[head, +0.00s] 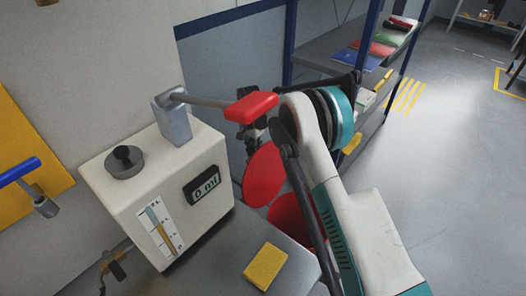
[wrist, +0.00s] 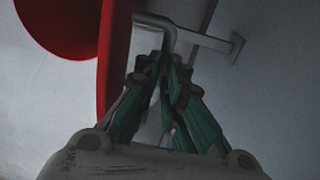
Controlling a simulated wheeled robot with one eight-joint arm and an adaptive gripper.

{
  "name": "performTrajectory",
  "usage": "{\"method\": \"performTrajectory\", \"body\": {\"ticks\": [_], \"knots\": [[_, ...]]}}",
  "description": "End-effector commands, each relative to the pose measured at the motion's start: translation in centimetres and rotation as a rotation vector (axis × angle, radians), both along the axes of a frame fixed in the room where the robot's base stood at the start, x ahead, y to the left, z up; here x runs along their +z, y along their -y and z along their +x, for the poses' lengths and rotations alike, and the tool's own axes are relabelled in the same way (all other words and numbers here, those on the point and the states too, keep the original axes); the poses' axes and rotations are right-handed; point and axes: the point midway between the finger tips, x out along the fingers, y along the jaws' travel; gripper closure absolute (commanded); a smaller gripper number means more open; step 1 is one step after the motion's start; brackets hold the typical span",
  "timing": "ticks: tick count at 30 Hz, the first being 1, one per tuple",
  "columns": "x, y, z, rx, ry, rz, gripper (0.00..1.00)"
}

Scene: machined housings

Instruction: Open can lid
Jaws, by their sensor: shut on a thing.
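The red round lid (head: 263,175) stands steeply tilted up, beside my arm. A second red shape (head: 285,212), which looks like the can, sits just below and right of it and is partly hidden by my arm. In the wrist view the lid (wrist: 113,70) shows nearly edge-on, with another red rounded part (wrist: 62,25) at upper left. My gripper (wrist: 165,62) is shut on a bent grey metal handle (wrist: 170,28) beside the lid. In the head view my gripper (head: 251,130) is mostly hidden behind the red lever and my arm.
A white dispenser (head: 150,200) with a "0 ml" display and a red-ended lever (head: 250,107) stands left, close to my gripper. A yellow sponge (head: 265,266) lies on the grey bench in front. A blue-framed shelf (head: 350,50) stands behind. Open floor lies right.

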Motion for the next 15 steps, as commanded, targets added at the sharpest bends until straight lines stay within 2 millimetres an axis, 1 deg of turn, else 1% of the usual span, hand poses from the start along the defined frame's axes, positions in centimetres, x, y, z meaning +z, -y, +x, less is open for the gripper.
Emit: {"method": "performTrajectory", "body": {"ticks": [1,7,15], "knots": [[-2.1,0.4,-0.4,-0.009,-0.019,-0.012,1.00],[-2.6,-0.5,0.2,-0.011,-0.018,-0.012,1.00],[-2.8,-0.8,0.4,-0.009,-0.017,-0.010,1.00]]}}
